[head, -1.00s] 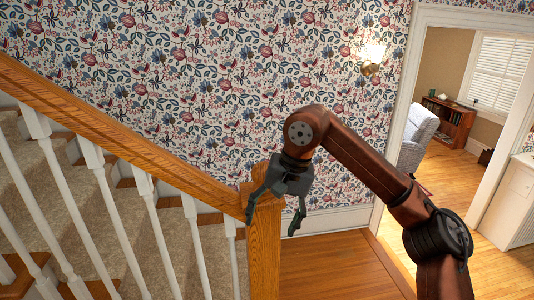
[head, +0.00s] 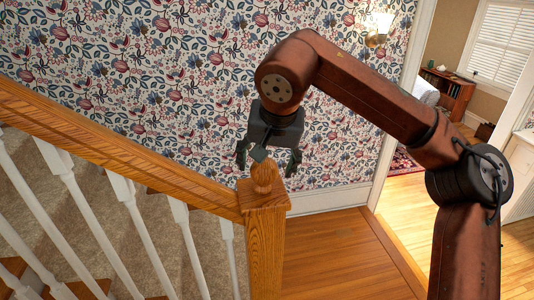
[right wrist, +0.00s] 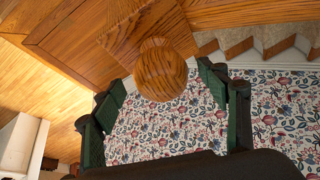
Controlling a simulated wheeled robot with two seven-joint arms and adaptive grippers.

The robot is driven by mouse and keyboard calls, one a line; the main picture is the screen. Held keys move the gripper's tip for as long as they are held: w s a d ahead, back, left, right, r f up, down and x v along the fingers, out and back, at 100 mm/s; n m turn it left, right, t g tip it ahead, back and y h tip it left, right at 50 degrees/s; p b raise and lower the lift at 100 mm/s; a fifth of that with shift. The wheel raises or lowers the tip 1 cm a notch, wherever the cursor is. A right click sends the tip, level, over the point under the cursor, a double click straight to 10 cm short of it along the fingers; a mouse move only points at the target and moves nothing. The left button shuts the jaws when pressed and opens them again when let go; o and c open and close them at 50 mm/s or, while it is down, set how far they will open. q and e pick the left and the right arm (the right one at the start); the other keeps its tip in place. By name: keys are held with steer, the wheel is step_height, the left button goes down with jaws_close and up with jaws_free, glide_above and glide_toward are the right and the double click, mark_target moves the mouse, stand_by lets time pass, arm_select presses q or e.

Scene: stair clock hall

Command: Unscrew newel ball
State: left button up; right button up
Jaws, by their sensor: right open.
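The newel ball (head: 264,177) is a small wooden ball on top of the square oak newel post (head: 265,245). It also shows in the right wrist view (right wrist: 161,69), with the post cap behind it. My right gripper (head: 267,160) is open and points down over the ball. Its dark fingers are spread to either side. In the right wrist view the open right gripper (right wrist: 162,86) has one finger left and one right of the ball, with visible gaps. The ball's top is partly hidden in the head view. My left gripper is in neither view.
The oak handrail (head: 130,152) slopes down to the post from the left, over white balusters (head: 80,205) and carpeted stairs. Floral wallpaper (head: 150,80) covers the wall behind. Wooden floor (head: 335,255) lies open right of the post.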

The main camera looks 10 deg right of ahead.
mark_target(264, 170)
steer(key=shift+w+f, duration=0.8)
steer(key=shift+f, duration=0.2)
steer(key=shift+s+a+f, duration=0.1)
steer(key=shift+s+f, duration=0.1)
steer(key=shift+f, duration=0.05)
steer(key=shift+w, duration=0.2)
steer(key=shift+c, duration=1.1)
steer(key=shift+s, duration=0.15)
steer(key=c, duration=1.1)
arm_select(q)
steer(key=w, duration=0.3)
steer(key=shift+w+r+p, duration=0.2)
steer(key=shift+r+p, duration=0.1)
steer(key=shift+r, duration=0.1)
arm_select(e)
steer(key=shift+r, duration=0.15)
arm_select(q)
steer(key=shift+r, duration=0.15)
arm_select(e)
steer(key=shift+r, duration=0.1)
